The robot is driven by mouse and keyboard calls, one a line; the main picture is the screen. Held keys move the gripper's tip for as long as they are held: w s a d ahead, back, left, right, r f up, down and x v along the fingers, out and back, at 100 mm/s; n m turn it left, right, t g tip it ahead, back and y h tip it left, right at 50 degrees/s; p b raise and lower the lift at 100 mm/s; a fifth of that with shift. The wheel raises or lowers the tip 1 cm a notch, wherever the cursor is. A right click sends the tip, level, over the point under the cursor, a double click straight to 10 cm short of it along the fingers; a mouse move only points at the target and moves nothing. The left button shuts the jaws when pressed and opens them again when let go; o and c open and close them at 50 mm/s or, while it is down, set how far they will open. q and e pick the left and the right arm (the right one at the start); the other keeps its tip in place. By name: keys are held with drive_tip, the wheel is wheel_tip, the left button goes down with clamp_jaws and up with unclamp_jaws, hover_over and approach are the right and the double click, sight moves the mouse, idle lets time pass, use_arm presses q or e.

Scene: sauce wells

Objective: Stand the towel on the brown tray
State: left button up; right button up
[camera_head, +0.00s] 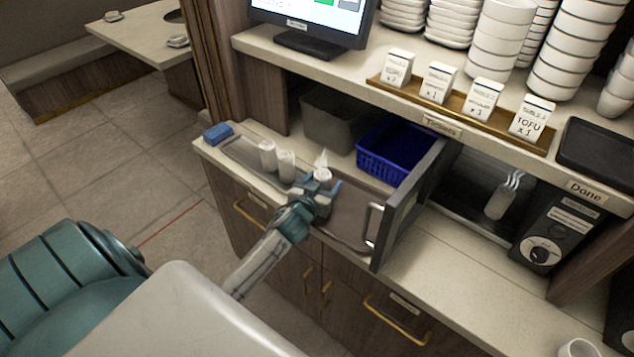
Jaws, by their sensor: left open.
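A white rolled shape, seemingly a towel (499,202), stands upright inside the open box at the right, with white curls like steam above it. A long grey-brown tray (345,218) lies on the lower counter. Two white upright cylinders (267,156) (286,166) stand towards its left end. My left gripper (322,187) is open over the tray's middle, beside a white shape with a pointed top (322,161). Its fingers partly hide this shape, and I cannot tell whether they touch it. My right gripper is not in view.
The box's dark door (408,207) stands open beside the tray, its handle facing the tray. A blue basket (395,150) and a grey bin (333,120) stand behind. A blue block (218,133) lies at the counter's left end. The counter front right is mostly clear.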

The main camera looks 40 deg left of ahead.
use_arm(q)
drive_tip(key=b+v, duration=0.3)
drive_tip(key=v, duration=0.9)
drive_tip(key=shift+b, duration=0.4)
